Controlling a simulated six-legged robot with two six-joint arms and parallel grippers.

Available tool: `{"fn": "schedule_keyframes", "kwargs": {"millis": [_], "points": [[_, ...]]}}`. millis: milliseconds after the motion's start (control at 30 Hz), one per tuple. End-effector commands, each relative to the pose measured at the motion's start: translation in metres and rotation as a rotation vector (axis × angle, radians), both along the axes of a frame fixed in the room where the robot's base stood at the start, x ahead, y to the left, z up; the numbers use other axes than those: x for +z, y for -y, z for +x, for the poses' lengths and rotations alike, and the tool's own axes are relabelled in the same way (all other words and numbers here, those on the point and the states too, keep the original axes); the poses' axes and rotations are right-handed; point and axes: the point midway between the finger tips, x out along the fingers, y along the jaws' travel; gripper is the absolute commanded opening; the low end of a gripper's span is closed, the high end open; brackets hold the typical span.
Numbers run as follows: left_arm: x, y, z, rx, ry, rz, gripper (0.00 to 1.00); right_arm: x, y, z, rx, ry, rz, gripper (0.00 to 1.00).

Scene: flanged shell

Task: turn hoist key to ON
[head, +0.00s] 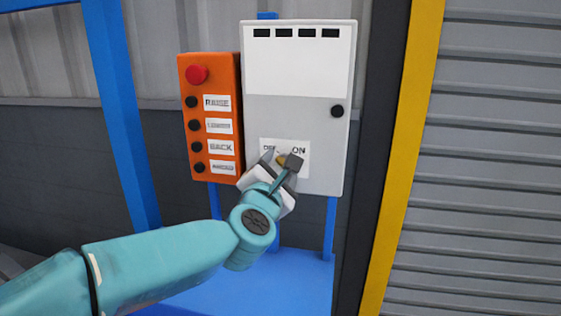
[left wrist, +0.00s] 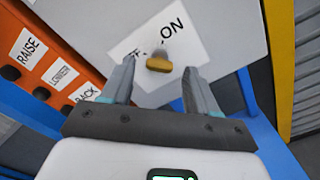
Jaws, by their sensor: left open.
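The hoist key (left wrist: 159,62) is a small brass-yellow knob on a white OFF/ON label (left wrist: 178,42) low on the grey control box (head: 290,115). In the head view the key (head: 282,160) shows only in part beside my gripper. My left gripper (head: 279,160) is at the label in front of the box. In the left wrist view its two fingers (left wrist: 158,85) are spread apart, with the key between and slightly beyond the tips. The fingers do not appear to touch it. Which way the key points is hard to tell. My right gripper is not in view.
An orange button box (head: 212,120) with a red button (head: 196,74) and several black buttons is close on the left. A black knob (head: 337,111) sits higher on the grey box. Blue posts (head: 122,120) and a yellow post (head: 402,160) flank it.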

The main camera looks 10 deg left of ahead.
Motion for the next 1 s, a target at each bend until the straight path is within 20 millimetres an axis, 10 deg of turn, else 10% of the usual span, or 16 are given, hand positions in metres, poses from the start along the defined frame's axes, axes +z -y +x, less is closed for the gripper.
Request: {"fn": "schedule_keyframes", "kwargs": {"millis": [467,667,1000], "points": [[0.0,0.0,0.025,0.001,0.001,0.0,0.6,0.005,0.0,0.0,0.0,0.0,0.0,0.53],[0.0,0.0,0.025,0.001,0.001,0.0,0.04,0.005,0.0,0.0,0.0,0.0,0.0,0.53],[0.0,0.0,0.025,0.0,0.0,0.034,0.04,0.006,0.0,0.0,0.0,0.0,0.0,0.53]]}}
